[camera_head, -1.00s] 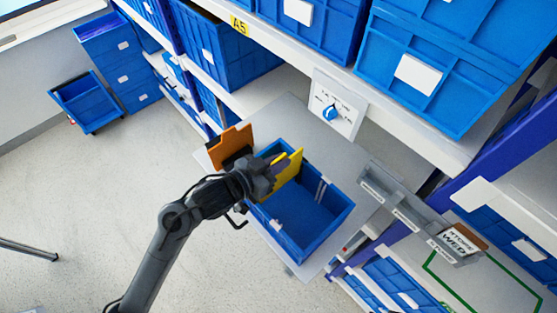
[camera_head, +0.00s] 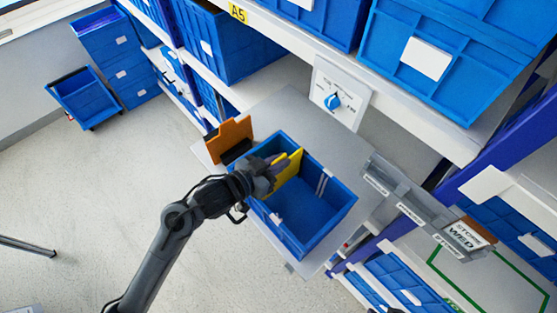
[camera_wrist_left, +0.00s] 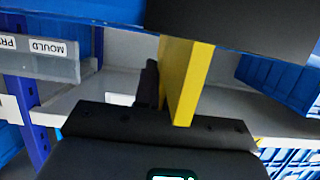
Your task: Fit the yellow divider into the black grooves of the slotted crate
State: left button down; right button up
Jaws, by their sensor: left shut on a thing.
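The yellow divider (camera_head: 291,167) stands upright in the left part of the blue slotted crate (camera_head: 340,212), its top edge near the rim. My left gripper (camera_head: 272,171) is shut on the divider near its upper edge, over the crate's left side. The divider also shows in the left wrist view (camera_wrist_left: 190,80), beside a dark finger (camera_wrist_left: 149,85). Pale groove strips (camera_head: 322,181) show on the crate's far wall, right of the divider. The black grooves are not clearly visible; my gripper and the divider cover that part. Whether the divider's edges sit in them I cannot tell. My right gripper is out of view.
An orange divider (camera_head: 229,138) stands in a dark holder left of the crate. A white panel with a blue rotary knob (camera_head: 333,101) is behind. A grey labelled rack (camera_head: 412,213) lies to the right. Shelves with blue bins overhang the back. The crate's right part is empty.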

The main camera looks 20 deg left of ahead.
pick_arm(q)
jog(key=shift+f+b, duration=1)
jog(key=shift+f, duration=0.7)
jog(key=c, duration=1.1)
grip_release()
jog(key=v, duration=1.1)
